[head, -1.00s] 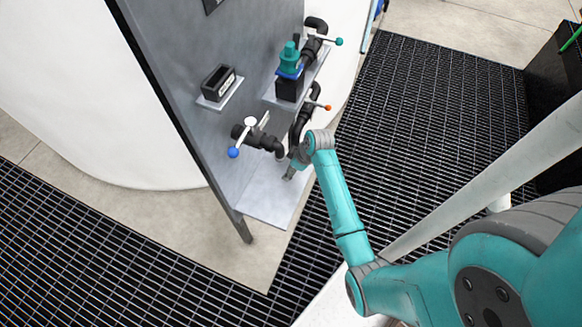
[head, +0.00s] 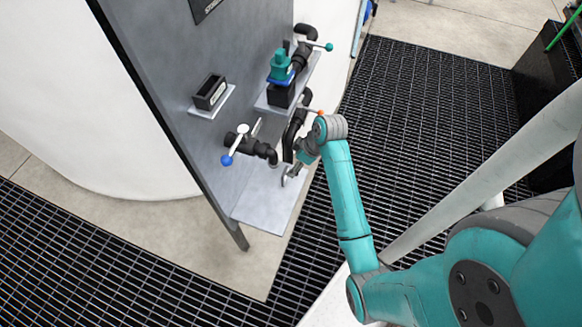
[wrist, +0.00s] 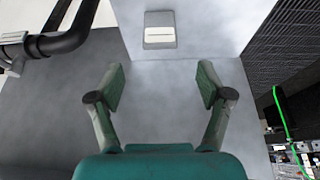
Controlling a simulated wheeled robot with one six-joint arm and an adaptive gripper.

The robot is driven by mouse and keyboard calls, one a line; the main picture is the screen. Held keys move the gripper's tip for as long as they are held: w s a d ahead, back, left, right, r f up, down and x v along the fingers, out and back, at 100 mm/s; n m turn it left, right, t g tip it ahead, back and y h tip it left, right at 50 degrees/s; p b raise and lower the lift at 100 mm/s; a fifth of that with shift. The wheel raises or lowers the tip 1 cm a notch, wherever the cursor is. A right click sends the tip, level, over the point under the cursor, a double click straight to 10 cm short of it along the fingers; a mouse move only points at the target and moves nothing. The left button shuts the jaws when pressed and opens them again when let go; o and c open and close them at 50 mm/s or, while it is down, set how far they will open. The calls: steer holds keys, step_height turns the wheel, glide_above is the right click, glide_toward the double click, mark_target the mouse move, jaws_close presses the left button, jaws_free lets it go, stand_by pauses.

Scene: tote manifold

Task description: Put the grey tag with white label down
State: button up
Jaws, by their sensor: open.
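My gripper (wrist: 159,84) is open, its two fingers spread wide with nothing between them. The grey tag with white label (wrist: 159,30) shows in the wrist view at top centre, beyond the fingertips and apart from them. It rests on or against a light grey surface; I cannot tell which. In the head view my gripper (head: 289,176) is low by the grey panel (head: 165,90), over the bottom plate (head: 258,207). I cannot make out the tag in the head view.
A black pipe with a blue-tipped valve handle (head: 227,160) is left of my gripper. A teal-topped fitting (head: 282,66) stands on a ledge above. A small black box (head: 210,92) sits on another ledge. Dark floor grating (head: 430,120) lies to the right.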

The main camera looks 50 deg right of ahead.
steer(key=shift+v, duration=0.75)
steer(key=s+a+f+m+t+h, duration=0.35)
steer(key=s+a, duration=0.85)
steer(key=a, duration=0.4)
steer(key=s+a+r+t+y, duration=0.1)
steer(key=s+a+r+t, duration=0.2)
steer(key=s+r, duration=0.5)
steer(key=s+a+r+t+y, duration=0.1)
steer(key=s+a+r+t, duration=0.2)
steer(key=s+r, duration=0.5)
step_height(320, 180, up, 3)
steer(key=shift+s+a+f+t, duration=0.1)
steer(key=shift+s+a+t, duration=0.2)
steer(key=shift+t, duration=0.25)
steer(key=shift+m, duration=0.25)
